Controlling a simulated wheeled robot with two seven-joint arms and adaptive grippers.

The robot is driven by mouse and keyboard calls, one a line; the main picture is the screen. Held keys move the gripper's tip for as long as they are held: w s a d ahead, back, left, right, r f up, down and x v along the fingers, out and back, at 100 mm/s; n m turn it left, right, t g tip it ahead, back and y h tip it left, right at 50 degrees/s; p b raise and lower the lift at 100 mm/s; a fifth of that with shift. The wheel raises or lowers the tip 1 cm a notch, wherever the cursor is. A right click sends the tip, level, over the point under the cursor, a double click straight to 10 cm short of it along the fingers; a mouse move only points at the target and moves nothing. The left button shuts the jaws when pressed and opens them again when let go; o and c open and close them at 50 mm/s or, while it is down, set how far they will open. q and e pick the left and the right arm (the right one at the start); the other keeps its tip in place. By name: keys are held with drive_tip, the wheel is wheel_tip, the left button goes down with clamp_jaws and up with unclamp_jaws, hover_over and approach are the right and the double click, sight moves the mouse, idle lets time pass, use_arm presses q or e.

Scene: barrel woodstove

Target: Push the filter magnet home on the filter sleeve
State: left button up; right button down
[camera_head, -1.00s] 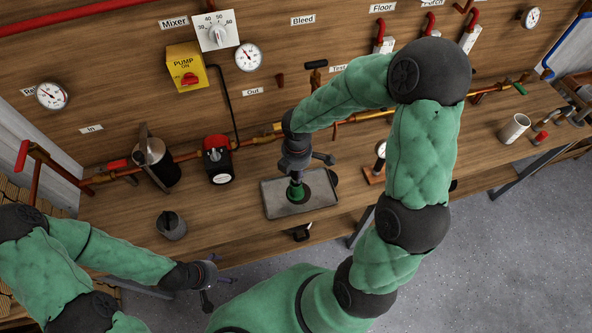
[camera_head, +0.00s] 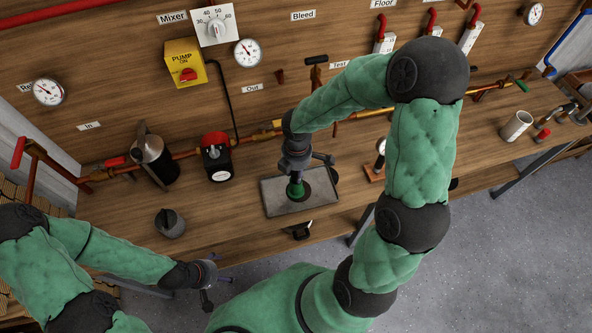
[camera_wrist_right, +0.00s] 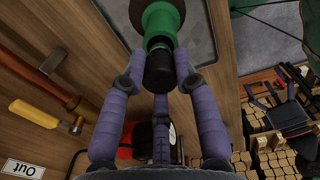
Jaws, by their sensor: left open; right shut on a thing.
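The filter sleeve (camera_wrist_right: 157,20) is a green flanged tube in the right wrist view. It also shows in the head view (camera_head: 296,190), standing over the grey tray (camera_head: 272,203). The filter magnet (camera_wrist_right: 158,70) appears as a black cylinder at the sleeve's open end, with green wall around its far part. How deep it sits is hidden. My right gripper (camera_wrist_right: 160,60) is shut on the magnet, its purple fingers around it; in the head view it (camera_head: 296,172) is above the sleeve. My left gripper (camera_head: 218,275) is open and empty, off the table's front edge.
The red-and-black pump (camera_head: 217,157), a dark metal canister (camera_head: 154,158) and pipes line the back of the table. A grey pot (camera_head: 170,224) stands front left. A small gauge stand (camera_head: 376,168) is right of the tray. A black-handled item (camera_head: 299,230) is at the front edge.

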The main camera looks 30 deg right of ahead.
drive_tip(key=shift+f+b, duration=0.4)
drive_tip(key=shift+f, duration=0.1)
drive_tip(key=c, duration=0.9)
unclamp_jaws()
drive_tip(key=shift+o, duration=0.2)
drive_tip(key=shift+r, duration=0.2)
drive_tip(key=shift+r+p, duration=2.8)
drive_tip(key=shift+r, duration=0.05)
